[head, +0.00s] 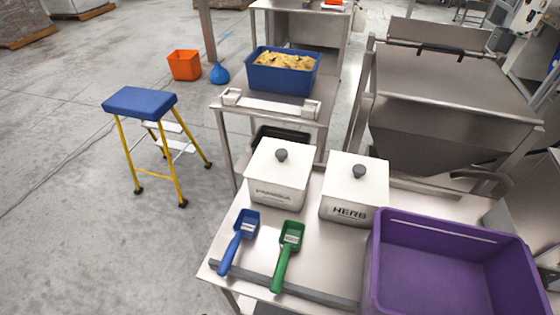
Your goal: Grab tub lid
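Two white tubs stand side by side on the steel table. The left tub (273,192) has a label too blurred to read surely, and its white lid (262,165) with a dark round knob is on top. The right tub (347,209) is marked HERB, and its white lid (345,180) with a grey knob is also on. Neither of my grippers shows in the head view.
A blue scoop (241,237) and a green scoop (289,250) lie in front of the tubs. A large purple crate (373,262) stands at right. Behind are a blue bin of yellowish contents (282,82) and a steel hopper (440,125). A blue-topped step stool (140,102) stands left.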

